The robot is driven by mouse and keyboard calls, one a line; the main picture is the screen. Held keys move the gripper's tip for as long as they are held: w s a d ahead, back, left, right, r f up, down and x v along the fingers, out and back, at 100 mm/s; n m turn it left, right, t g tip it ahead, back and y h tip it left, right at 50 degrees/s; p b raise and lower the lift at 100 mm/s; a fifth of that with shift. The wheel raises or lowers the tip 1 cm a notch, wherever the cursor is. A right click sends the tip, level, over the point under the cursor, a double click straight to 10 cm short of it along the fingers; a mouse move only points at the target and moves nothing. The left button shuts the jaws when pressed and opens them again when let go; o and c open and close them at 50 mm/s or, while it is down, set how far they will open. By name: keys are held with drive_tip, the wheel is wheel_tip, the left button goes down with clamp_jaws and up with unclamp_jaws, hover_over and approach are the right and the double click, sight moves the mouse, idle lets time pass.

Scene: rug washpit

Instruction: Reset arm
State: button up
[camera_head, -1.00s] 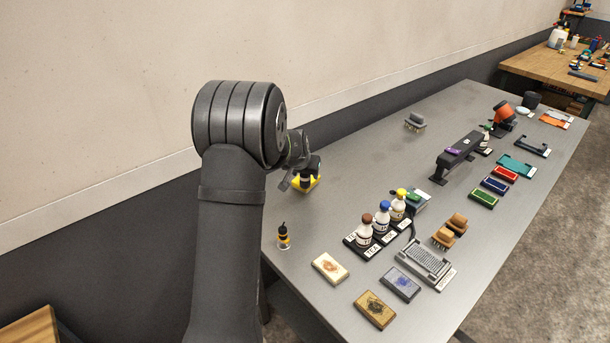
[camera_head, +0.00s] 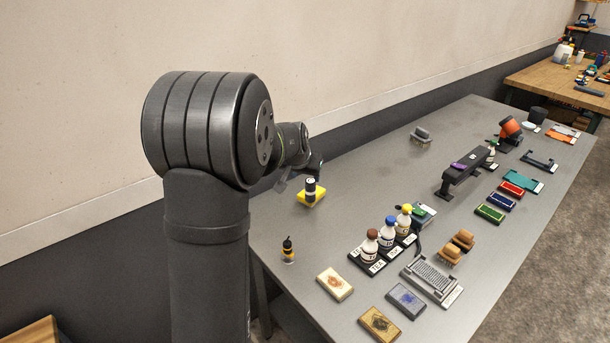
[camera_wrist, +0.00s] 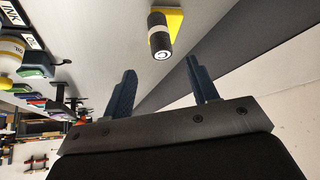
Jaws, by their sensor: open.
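My gripper (camera_wrist: 163,90) is open and empty in the wrist view, its two dark blue fingers spread apart. In the head view my gripper is mostly hidden behind my arm's wrist joint, up near the wall and above the table's left end. A dark cylinder with a pale band (camera_head: 310,187) stands on a yellow block (camera_head: 318,198) on the table, just below and right of my gripper. In the wrist view the cylinder (camera_wrist: 160,40) and the yellow block (camera_wrist: 176,20) lie beyond the fingertips, apart from them.
The grey table (camera_head: 360,170) holds a small dropper bottle (camera_head: 288,252), several capped bottles in a rack (camera_head: 377,262), brushes (camera_head: 457,247), coloured pads (camera_head: 501,202) and a black stand (camera_head: 466,172). The wall (camera_head: 330,60) rises behind the table. The table's back left area is largely clear.

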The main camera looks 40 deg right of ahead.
sight(310, 181)
drive_tip(key=shift+f, duration=0.1)
drive_tip(key=x, duration=1.2)
wheel_tip(310, 181, up, 2)
drive_tip(key=shift+r, duration=0.55)
drive_tip(key=shift+f, duration=0.1)
